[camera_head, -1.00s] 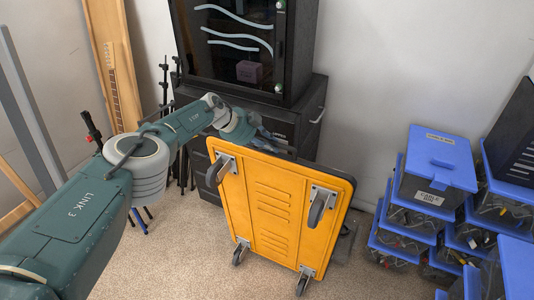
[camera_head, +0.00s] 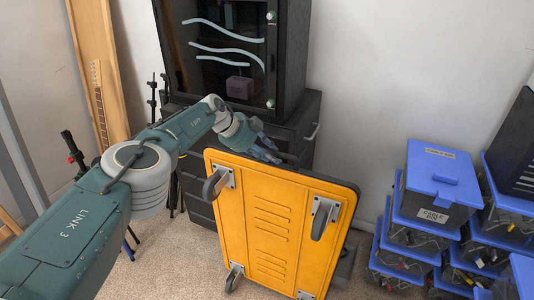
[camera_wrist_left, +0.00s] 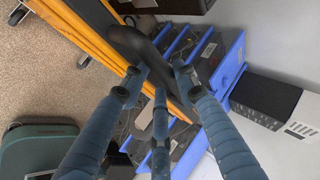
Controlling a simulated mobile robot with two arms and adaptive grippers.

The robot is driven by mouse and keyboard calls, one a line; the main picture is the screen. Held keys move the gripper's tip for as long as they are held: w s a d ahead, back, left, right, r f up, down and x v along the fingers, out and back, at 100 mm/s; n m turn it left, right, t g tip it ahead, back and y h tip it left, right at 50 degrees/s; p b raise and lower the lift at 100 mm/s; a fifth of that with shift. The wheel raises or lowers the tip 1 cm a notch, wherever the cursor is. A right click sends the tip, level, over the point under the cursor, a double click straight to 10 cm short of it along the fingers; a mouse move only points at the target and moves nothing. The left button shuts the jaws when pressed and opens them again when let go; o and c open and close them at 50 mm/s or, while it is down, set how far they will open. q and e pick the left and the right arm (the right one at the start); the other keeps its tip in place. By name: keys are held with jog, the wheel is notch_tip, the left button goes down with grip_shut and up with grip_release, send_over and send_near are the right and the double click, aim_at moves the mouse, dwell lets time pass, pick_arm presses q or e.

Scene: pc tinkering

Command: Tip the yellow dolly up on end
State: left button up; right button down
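The yellow dolly (camera_head: 270,232) stands steeply on end in the head view, its ribbed underside and grey casters towards me. Its lower end is near the floor; the bottom of the picture cuts it off, so floor contact is unclear. My left gripper (camera_head: 274,154) is at its raised upper edge. In the left wrist view, the fingers of my left gripper (camera_wrist_left: 160,78) lie on both sides of the dolly's black edge (camera_wrist_left: 148,55) and appear closed on it. The dolly's yellow face (camera_wrist_left: 88,38) runs diagonally there. My right gripper is not in view.
A black cabinet (camera_head: 302,125) stands close behind the dolly. Blue-lidded bins (camera_head: 436,178) are stacked to the right, with a narrow floor gap between. A wooden board (camera_head: 100,75) leans on the wall at left. Carpet (camera_head: 185,255) is bare left of the dolly.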

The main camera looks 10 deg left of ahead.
pick_arm(q)
jog(key=shift+s+a+r, duration=0.15)
jog(key=shift+a+r, duration=0.3)
jog(key=shift+a, duration=0.05)
jog(key=v, duration=1)
jog(key=shift+s+r, duration=0.25)
jog(key=shift+r, duration=0.05)
jog(key=shift+f, duration=0.1)
